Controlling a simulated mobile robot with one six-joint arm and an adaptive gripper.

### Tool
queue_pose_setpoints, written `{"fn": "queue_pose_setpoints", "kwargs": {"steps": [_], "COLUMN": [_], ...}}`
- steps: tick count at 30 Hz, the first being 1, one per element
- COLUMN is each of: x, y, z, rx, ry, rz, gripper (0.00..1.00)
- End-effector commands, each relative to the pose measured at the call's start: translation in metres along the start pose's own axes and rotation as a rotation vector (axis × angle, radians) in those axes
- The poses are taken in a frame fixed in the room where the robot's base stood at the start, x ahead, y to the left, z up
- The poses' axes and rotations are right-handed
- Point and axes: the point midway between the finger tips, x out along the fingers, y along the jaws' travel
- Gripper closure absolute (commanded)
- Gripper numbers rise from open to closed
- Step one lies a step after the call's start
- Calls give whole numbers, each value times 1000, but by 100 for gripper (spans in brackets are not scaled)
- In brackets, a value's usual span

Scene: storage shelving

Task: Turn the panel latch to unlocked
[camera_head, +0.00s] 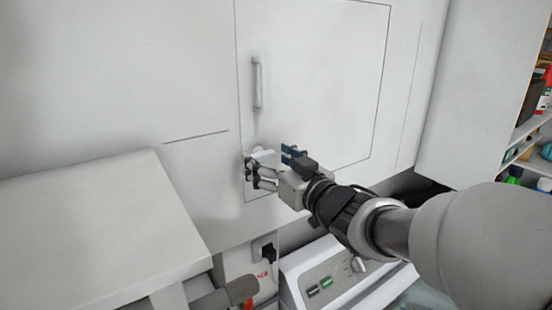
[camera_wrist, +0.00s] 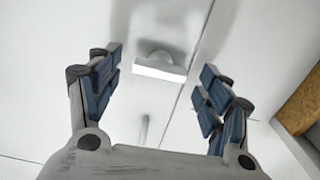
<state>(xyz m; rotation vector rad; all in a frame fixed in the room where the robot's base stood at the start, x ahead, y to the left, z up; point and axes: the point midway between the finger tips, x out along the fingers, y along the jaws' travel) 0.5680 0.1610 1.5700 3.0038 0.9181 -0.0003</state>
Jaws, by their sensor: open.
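The panel latch (camera_head: 263,154) is a small white piece at the lower left of the white panel door (camera_head: 325,75). In the wrist view the latch (camera_wrist: 160,67) shows as a pale block on a round base, its front edge lying crosswise. My gripper (camera_head: 270,161) is open at the latch, with dark blue finger pads. In the wrist view the latch lies between and slightly beyond the fingers of my gripper (camera_wrist: 160,84), with a gap on both sides. The fingers partly hide the latch in the head view.
A vertical bar handle (camera_head: 257,84) is on the door above the latch. A white box-like surface (camera_head: 90,225) juts out at the lower left. A machine with a control panel (camera_head: 325,278) stands below. Shelves with goods (camera_head: 530,150) are at the far right.

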Motion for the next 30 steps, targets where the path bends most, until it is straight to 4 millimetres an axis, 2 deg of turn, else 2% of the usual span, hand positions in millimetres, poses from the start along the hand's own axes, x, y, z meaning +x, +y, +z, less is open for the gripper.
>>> {"fn": "queue_pose_setpoints", "kwargs": {"steps": [6, 14, 30], "x": [16, 16, 16], "y": [0, 0, 0], "z": [0, 0, 0], "rx": [1, 0, 0], "ry": [-1, 0, 0], "rz": [0, 1, 1], "gripper": [28, 28, 64]}}
